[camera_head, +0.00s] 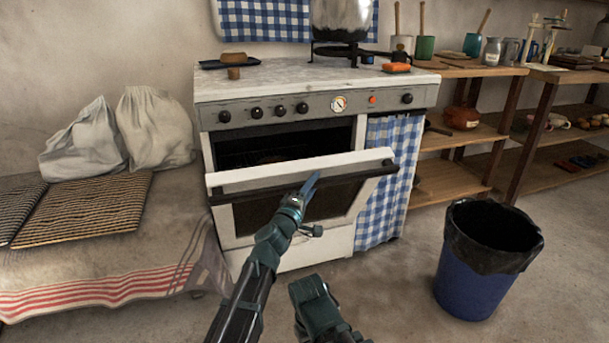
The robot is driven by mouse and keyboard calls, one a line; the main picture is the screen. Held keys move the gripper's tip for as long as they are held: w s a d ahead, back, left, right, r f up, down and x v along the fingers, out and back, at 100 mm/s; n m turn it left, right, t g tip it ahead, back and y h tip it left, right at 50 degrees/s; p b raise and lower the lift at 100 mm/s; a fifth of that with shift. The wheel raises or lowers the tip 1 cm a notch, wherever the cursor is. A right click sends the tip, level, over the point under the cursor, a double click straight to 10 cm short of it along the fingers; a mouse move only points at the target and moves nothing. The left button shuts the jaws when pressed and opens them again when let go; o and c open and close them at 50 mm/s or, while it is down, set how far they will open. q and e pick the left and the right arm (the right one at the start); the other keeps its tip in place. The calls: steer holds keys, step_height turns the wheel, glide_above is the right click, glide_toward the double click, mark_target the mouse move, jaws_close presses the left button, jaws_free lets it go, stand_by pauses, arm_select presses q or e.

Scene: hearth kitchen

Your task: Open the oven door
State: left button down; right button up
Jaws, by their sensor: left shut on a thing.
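The oven (380,106) is a white stove with a grey knob panel, standing against the wall. Its white door (240,218) with a dark window is tilted part-way open, and the dark cavity (285,145) shows above its top edge. A dark bar handle (255,193) runs along the top of the door's front. My left gripper (311,186) is at the middle of this handle and shut on it; the arm hides part of the window. My right arm (318,305) shows low in the middle, in front of the oven, and its fingertips cannot be made out.
A blue bin with a black liner (470,290) stands on the floor to the right. A cloth-covered bench (120,240) with sacks (155,128) and woven mats is close on the left. A checked curtain (385,180) and wooden shelves (450,180) are right of the door. Floor between oven and bin is clear.

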arm_select(q)
steer(key=s+d+f+b, duration=0.1)
steer(key=s+f+b, duration=0.2)
steer(key=s+f, duration=0.1)
steer(key=shift+s, duration=0.5)
arm_select(e)
step_height(320, 180, down, 4)
steer(key=shift+f, duration=0.1)
arm_select(q)
steer(key=shift+d+f, duration=0.1)
steer(key=shift+c, duration=2.4)
jaws_free()
